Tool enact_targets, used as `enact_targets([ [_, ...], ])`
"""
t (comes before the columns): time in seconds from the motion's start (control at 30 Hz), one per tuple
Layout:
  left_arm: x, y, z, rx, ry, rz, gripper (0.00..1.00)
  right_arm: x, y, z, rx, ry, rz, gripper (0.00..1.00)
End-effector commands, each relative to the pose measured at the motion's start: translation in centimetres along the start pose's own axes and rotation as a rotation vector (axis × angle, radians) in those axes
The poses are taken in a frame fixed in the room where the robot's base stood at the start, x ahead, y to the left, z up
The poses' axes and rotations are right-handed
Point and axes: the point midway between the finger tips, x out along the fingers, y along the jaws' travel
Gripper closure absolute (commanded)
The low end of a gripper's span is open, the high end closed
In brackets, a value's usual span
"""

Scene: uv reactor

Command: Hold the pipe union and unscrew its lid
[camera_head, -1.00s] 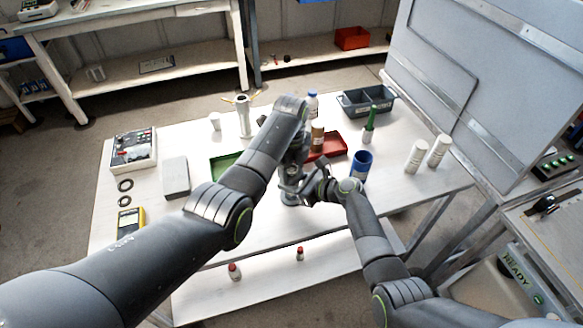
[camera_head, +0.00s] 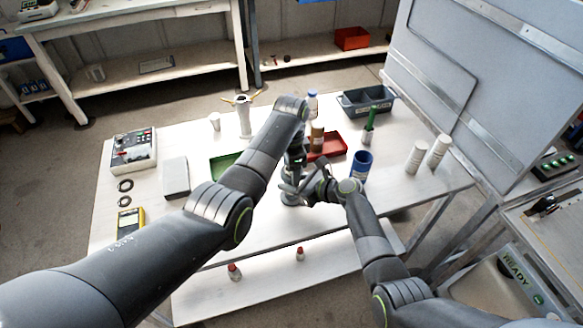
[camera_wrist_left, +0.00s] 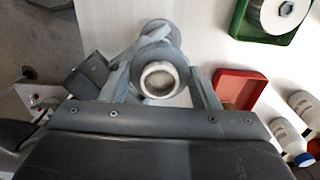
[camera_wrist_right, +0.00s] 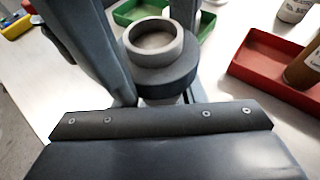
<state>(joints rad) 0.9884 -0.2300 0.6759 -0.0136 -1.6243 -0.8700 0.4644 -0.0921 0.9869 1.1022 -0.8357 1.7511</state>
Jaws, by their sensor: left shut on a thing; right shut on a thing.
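The pipe union (camera_head: 290,199) stands upright near the table's front edge, largely hidden by my grippers in the head view. In the right wrist view it shows a pale open ring (camera_wrist_right: 153,42) on top and a wider dark collar (camera_wrist_right: 165,78) below. My left gripper (camera_wrist_left: 158,75) comes down from above, its fingers on either side of the union, shut on it. My right gripper (camera_wrist_right: 155,75) reaches in from the right, shut on the union. The exact finger contacts, and which part is the lid, are hard to tell.
A red tray (camera_head: 328,147) and a green tray (camera_head: 219,168) lie behind the union. A blue cup (camera_head: 361,165) stands close to my right arm. A grey block (camera_head: 176,177) and a yellow meter (camera_head: 131,221) are at left.

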Motion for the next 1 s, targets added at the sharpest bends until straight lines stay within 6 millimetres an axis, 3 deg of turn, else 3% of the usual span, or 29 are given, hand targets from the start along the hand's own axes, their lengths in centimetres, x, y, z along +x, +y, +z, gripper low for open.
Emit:
enact_targets([
  [0.03,-0.1,0.0,-0.1,0.001,0.003,-0.002,0.72,0.1,0.1,0.1,-0.001,-0.002,0.002,1.0],
  [0.07,-0.1,0.0,-0.1,0.002,0.003,-0.002,0.41,0.1,0.1,0.1,-0.001,-0.002,0.002,1.0],
  [0.2,-0.1,0.0,-0.1,0.002,0.002,-0.001,0.23,0.0,0.1,0.1,0.0,-0.002,0.002,1.0],
  [0.47,-0.2,0.2,-0.2,0.005,0.002,0.004,0.23,0.0,0.0,0.1,-0.001,-0.002,-0.001,1.0],
  [0.8,-4.2,0.1,-0.2,0.006,0.004,0.002,0.23,0.1,0.0,0.0,0.0,0.0,0.0,1.0],
  [1.0,-4.6,0.1,-0.1,0.004,0.002,0.001,0.23,0.0,0.0,0.1,0.0,-0.001,0.0,1.0],
])
